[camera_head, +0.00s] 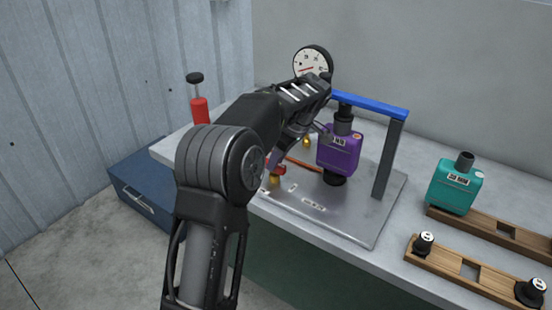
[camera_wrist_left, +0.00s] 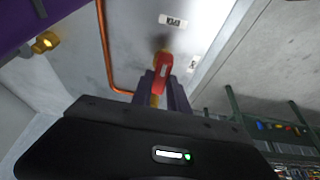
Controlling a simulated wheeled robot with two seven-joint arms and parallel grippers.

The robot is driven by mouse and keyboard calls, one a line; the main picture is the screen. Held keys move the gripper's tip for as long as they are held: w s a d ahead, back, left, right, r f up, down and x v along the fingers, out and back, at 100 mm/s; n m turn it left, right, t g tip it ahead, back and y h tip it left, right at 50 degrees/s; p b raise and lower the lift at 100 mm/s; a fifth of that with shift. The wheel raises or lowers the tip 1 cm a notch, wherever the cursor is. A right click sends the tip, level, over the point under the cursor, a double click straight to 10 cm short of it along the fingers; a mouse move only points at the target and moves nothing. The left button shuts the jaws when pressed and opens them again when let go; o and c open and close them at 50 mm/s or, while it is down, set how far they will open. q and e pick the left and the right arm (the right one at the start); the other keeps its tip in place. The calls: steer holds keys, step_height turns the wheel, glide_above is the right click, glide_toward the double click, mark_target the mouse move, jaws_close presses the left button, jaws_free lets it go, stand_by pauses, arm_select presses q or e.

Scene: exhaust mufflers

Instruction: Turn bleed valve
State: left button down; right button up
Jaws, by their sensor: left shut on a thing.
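The bleed valve's red handle (camera_wrist_left: 163,72) sits on a brass fitting at the end of a copper pipe (camera_wrist_left: 106,60) on the grey metal plate (camera_head: 345,222). In the head view the red handle (camera_head: 279,170) shows partly behind my left gripper (camera_head: 276,163). In the left wrist view my left gripper (camera_wrist_left: 162,88) has its two fingers on either side of the handle, shut on it. A purple muffler (camera_head: 338,155) stands in the fixture under a blue bar (camera_head: 370,104). My right gripper is in neither view.
A pressure gauge (camera_head: 312,61) stands behind my arm, and a red hand pump (camera_head: 200,110) stands at the bench's left. A teal muffler (camera_head: 454,188) and wooden racks (camera_head: 455,270) with black plugs are on the right. A blue toolbox (camera_head: 140,192) is on the floor.

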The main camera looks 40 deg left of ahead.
mark_target(284, 167)
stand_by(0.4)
arm_select(q)
steer(key=c, duration=1.3)
jaws_free()
steer(key=shift+d+r, duration=0.2)
steer(key=shift+r, duration=0.35)
steer(key=p+v, duration=0.2)
steer(key=v, duration=0.4)
steer(key=shift+a, duration=0.1)
steer(key=shift+d+r+p, duration=0.25)
steer(key=shift+r+p, duration=0.1)
steer(key=shift+p, duration=0.1)
